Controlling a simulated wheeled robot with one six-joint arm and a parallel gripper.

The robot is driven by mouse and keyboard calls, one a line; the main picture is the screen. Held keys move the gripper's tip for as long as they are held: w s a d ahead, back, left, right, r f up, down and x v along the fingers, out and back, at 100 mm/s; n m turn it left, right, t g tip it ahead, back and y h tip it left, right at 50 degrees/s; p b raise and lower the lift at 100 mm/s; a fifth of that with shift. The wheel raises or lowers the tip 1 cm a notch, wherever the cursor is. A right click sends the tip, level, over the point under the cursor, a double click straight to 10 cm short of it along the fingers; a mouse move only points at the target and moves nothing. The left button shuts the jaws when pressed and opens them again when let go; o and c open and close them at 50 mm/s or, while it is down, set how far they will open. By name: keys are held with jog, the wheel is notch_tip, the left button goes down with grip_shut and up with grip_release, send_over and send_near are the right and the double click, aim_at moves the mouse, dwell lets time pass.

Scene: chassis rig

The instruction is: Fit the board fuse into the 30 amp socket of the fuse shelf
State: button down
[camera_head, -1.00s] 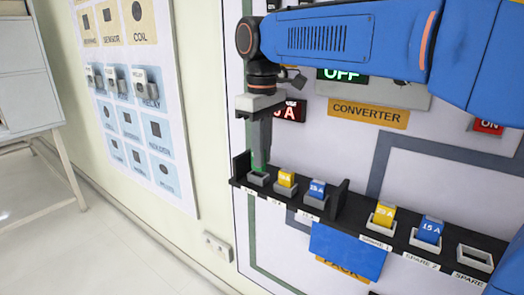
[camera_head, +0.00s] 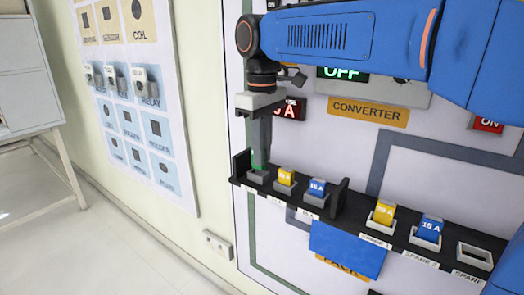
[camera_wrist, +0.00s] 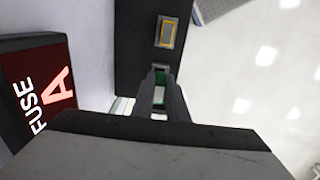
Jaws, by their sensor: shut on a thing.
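My gripper (camera_head: 259,160) is shut on the green board fuse (camera_wrist: 160,88), which shows between the fingers in the wrist view. In the head view only a small bit of the green fuse (camera_head: 257,167) shows below the fingers. The fingers point down over the leftmost socket (camera_head: 258,176) of the black fuse shelf (camera_head: 330,212). The fuse's lower end is at the socket's mouth; I cannot tell how deep it sits. The small label under this socket is too blurred to read.
A yellow fuse (camera_head: 286,176) and a blue fuse (camera_head: 317,187) sit in the sockets just to the right. Farther right are another yellow fuse (camera_head: 383,212), a blue 15 A fuse (camera_head: 430,229) and an empty spare socket (camera_head: 475,256). A raised shelf divider (camera_head: 339,198) stands between the groups.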

aim_at(262, 169)
jog(key=shift+f, duration=1.55)
jog(key=shift+r, duration=0.2)
dwell(0.3)
jog(key=shift+r, duration=0.95)
jog(key=shift+f, duration=1.1)
dwell(1.2)
jog(key=c, duration=1.7)
grip_release()
jog(key=shift+o, duration=0.2)
notch_tip(262, 169, up, 17)
jog(key=shift+r, duration=0.15)
